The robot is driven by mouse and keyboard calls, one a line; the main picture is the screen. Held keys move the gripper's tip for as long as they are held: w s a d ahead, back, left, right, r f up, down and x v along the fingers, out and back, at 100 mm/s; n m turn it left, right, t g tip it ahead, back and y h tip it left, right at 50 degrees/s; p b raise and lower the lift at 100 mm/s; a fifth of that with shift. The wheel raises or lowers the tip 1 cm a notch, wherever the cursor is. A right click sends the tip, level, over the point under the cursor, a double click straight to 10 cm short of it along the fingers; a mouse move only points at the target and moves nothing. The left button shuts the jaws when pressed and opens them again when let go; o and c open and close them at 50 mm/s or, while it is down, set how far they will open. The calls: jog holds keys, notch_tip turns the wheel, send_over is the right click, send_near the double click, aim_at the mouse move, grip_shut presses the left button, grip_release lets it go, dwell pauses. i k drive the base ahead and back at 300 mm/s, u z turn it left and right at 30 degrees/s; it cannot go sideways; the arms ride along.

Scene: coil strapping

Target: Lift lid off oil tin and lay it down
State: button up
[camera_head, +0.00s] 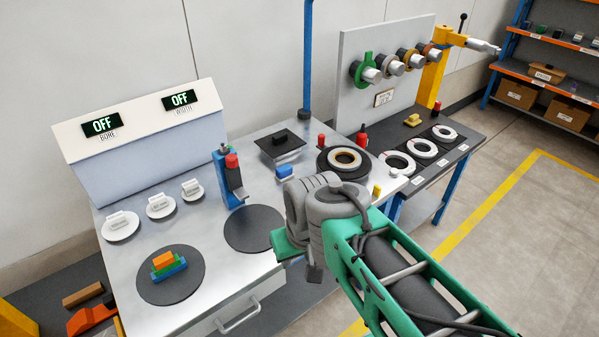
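A dark square piece with a raised black block or handle (285,138) sits toward the back of the metal bench. It may be the lidded oil tin, but I cannot make out a seam between lid and tin. My arm reaches in from the lower right, and its wrist is over the bench's front right part. My gripper (314,272) is mostly hidden behind the wrist and a green link. Only a small grey part shows below, in front of and apart from the square piece. I cannot see its fingertips or anything held.
A dark round mat (253,229) is bare.

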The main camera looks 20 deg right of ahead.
aim_at(278, 144)
jog(key=z, duration=2.45)
jog(key=i, duration=1.4)
jog(key=u, duration=3.3)
jog(key=i, duration=0.5)
jog(key=u, duration=0.1)
